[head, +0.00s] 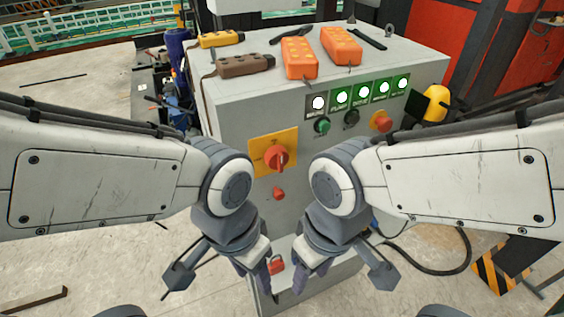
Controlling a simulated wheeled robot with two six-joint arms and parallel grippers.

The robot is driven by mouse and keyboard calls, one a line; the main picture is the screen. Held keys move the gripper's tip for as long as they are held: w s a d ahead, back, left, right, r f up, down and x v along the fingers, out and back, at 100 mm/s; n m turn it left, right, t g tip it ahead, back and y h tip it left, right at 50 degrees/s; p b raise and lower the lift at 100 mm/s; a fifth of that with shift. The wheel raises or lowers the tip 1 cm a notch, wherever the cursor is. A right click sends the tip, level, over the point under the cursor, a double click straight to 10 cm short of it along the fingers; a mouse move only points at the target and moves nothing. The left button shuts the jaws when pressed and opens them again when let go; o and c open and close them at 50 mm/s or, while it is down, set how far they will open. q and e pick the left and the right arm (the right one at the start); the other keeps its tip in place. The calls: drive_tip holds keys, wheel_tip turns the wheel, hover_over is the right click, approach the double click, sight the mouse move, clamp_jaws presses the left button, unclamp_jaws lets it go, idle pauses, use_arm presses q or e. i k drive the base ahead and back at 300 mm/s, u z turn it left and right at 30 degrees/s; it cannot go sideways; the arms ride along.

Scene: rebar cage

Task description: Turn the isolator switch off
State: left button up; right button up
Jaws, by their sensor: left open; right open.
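The isolator switch (277,158) is a red rotary knob on a yellow plate (258,146). It sits on the front face of the grey control cabinet (228,122). My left gripper (258,284) is open and empty, below and a little left of the knob. My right gripper (290,284) is open and empty, below and a little right of it. Neither gripper touches the knob. The right end of the yellow plate stays visible above my forearms. A small red item (276,266) shows low on the cabinet between the grippers.
Lit indicator lamps (342,97) run along the cabinet's upper right, above a green button (322,126) and a red button (381,121). A smaller red knob (278,193) is below the switch. Orange pendants (299,58) lie on top. A black cable (440,272) lies on the floor at right.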

sight(276, 157)
drive_tip(key=z, duration=1.45)
drive_tip(key=k, duration=0.8)
drive_tip(key=u, duration=1.1)
